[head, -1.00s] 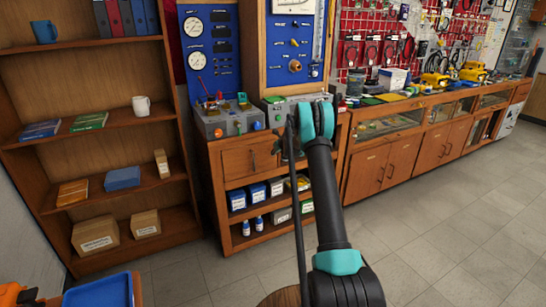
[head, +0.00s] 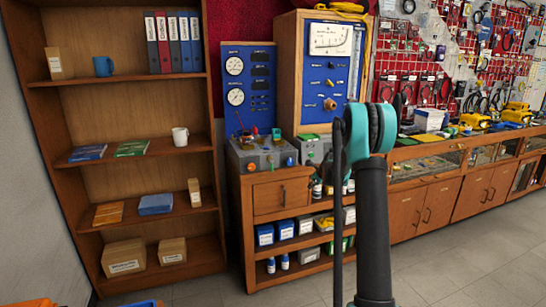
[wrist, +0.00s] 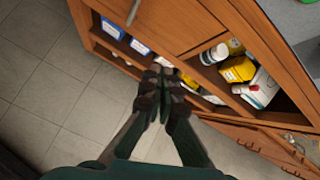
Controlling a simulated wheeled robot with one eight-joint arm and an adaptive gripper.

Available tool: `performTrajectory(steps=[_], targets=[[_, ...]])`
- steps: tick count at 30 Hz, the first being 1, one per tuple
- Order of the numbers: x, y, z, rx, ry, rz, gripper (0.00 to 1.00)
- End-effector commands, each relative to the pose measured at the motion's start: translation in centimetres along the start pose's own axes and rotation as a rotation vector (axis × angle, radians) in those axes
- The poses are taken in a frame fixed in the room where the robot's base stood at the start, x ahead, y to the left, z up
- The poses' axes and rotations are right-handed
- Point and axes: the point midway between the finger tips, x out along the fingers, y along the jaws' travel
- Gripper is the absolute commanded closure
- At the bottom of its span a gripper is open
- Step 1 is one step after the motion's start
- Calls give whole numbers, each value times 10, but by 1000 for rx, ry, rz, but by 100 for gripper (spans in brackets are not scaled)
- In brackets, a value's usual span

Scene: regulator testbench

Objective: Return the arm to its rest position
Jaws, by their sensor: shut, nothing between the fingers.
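My arm, dark with teal joints, rises in the right half of the head view, its top joint in front of the testbench cabinet.
A bookcase (head: 140,82) stands at the left with binders, mugs and boxes. The testbench cabinet (head: 247,225) carries gauge panels (head: 236,85). A long wooden counter (head: 440,165) runs to the right.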

Motion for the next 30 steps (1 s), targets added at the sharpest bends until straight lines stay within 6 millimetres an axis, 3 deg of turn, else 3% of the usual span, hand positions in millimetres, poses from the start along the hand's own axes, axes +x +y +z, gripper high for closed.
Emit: performTrajectory(steps=[3, 14, 23, 30], targets=[[-38, 27, -7, -204, 29, 14, 100], [-141, 110, -50, -831, 101, 84, 100], [-216, 185, -108, -1346, 141, 176, 100], [-266, 246, -167, -1753, 152, 271, 100]])
